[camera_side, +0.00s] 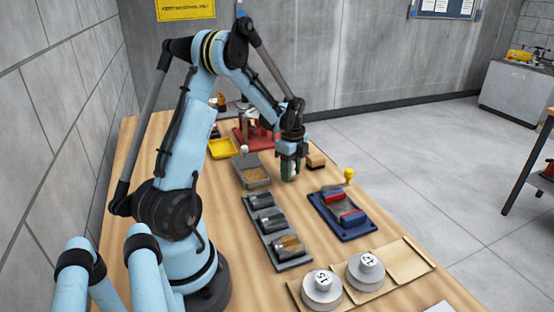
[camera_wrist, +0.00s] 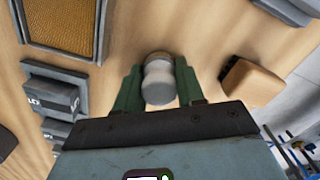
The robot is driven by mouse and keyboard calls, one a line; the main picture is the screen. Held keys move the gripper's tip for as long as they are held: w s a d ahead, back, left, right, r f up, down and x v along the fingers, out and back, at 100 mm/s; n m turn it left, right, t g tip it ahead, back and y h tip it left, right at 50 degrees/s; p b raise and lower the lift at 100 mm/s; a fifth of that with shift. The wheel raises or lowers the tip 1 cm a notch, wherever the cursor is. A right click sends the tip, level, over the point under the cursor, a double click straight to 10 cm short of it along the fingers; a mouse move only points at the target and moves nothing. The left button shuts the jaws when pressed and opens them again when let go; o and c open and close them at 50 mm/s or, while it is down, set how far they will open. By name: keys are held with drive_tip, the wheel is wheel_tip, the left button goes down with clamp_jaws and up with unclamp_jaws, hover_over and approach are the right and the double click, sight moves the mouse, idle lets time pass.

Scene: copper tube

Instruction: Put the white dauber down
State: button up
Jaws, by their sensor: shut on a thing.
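My gripper (camera_side: 290,170) is over the table, just right of the grey tray with brown filling (camera_side: 256,184), with its fingers pointing down. Its green fingers also show in the wrist view (camera_wrist: 158,88), shut on a pale grey-white, rounded piece with a narrow waist, which I take for the white dauber (camera_wrist: 158,80).
A brown-topped block (camera_side: 315,160) stands close right of my gripper. A grey rack with cylinders (camera_side: 277,232) and a blue fixture with a yellow knob (camera_side: 343,213) are nearer the camera. A yellow tray (camera_side: 222,148) and a red-based device (camera_side: 253,134) lie behind. Bare wood surrounds the fingers.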

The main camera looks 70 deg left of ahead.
drive_tip(key=shift+f, duration=0.1)
drive_tip(key=o, duration=1.1)
drive_tip(key=r, duration=1.2)
drive_tip(key=shift+w+d+r, duration=0.1)
drive_tip(key=shift+d, duration=0.1)
drive_tip(key=s+d+r+n+t, duration=0.1)
drive_tip(key=d+n, duration=0.5)
drive_tip(key=d, duration=0.7)
drive_tip(key=s+d+n+t, duration=0.3)
drive_tip(key=d+n+t, duration=0.3)
drive_tip(key=d, duration=0.8)
drive_tip(key=shift+s+r, duration=0.2)
drive_tip(key=shift+r, duration=0.15)
